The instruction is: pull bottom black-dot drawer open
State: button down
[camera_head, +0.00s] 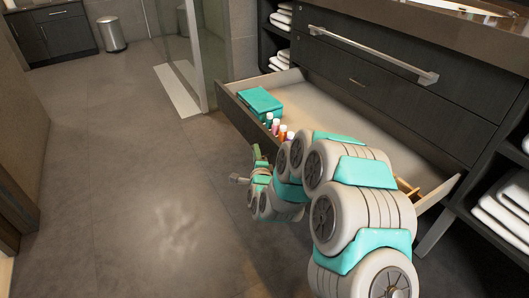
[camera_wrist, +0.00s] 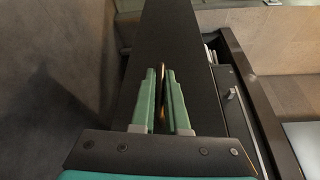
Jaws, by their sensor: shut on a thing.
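The bottom drawer (camera_head: 345,115) of the dark vanity is pulled well out in the head view. Its pale inside holds a teal box (camera_head: 261,102) and several small bottles (camera_head: 277,128). My gripper (camera_head: 257,152) is low in front of the drawer's front panel, which my arm mostly hides. In the wrist view, my gripper's green fingers (camera_wrist: 162,75) are closed around a thin brass-coloured handle (camera_wrist: 163,62) on the dark drawer front (camera_wrist: 170,30). Most of the handle is hidden between the fingers. I cannot make out a black dot.
An upper drawer with a long metal bar handle (camera_head: 375,54) is closed above. Side shelves hold white towels (camera_head: 500,222). A glass panel (camera_head: 210,50) stands beyond the drawer's far end. A bin (camera_head: 111,34) is at the back left. The grey floor (camera_head: 140,190) to the left is clear.

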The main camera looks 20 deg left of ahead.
jog(key=shift+s+a, duration=0.15)
jog(key=shift+a, duration=0.1)
jog(key=c, duration=0.9)
grip_release()
jog(key=shift+d, duration=0.1)
jog(key=shift+v, duration=3.85)
